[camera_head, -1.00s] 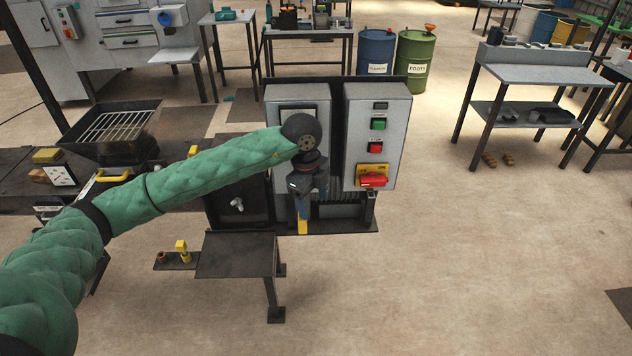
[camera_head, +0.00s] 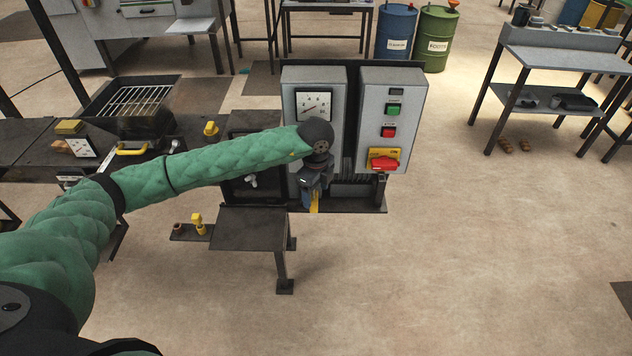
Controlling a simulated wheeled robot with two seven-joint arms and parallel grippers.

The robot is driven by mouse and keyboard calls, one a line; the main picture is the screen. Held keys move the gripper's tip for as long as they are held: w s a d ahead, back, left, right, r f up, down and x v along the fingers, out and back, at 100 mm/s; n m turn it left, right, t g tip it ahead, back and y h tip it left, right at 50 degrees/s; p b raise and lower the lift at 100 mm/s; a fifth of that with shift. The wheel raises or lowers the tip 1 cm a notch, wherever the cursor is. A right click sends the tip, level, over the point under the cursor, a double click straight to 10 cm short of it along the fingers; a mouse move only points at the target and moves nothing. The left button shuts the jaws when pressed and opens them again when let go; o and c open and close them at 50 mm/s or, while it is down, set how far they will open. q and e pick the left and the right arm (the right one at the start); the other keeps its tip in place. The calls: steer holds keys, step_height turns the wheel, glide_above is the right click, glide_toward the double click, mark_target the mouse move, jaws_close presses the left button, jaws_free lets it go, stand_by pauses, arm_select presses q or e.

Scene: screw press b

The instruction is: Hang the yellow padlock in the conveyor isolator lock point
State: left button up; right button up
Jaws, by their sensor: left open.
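The conveyor isolator (camera_head: 384,160) is a red handle on a yellow plate, low on the right grey cabinet. Its lock point is too small to make out. A small yellow object (camera_head: 197,222) stands on a low dark shelf left of the dark stand. Another yellow object (camera_head: 210,130) sits by the bench, just above my left arm. I cannot tell which of them is the padlock. My left gripper (camera_head: 312,200) is open and points down in front of the left cabinet, left of and below the isolator. A yellow strip shows at its tips. My right gripper is out of view.
The right cabinet (camera_head: 393,85) also carries a green and a red button. The left cabinet has a dial gauge (camera_head: 313,103). A dark stand (camera_head: 247,228) is below my left arm. A bench with a grill tray (camera_head: 127,103) is at left.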

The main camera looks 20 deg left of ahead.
arm_select(q)
steer(key=shift+f, duration=0.15)
steer(key=shift+c, duration=0.5)
steer(key=c, duration=1)
steer(key=o, duration=1.1)
steer(key=shift+o, duration=0.2)
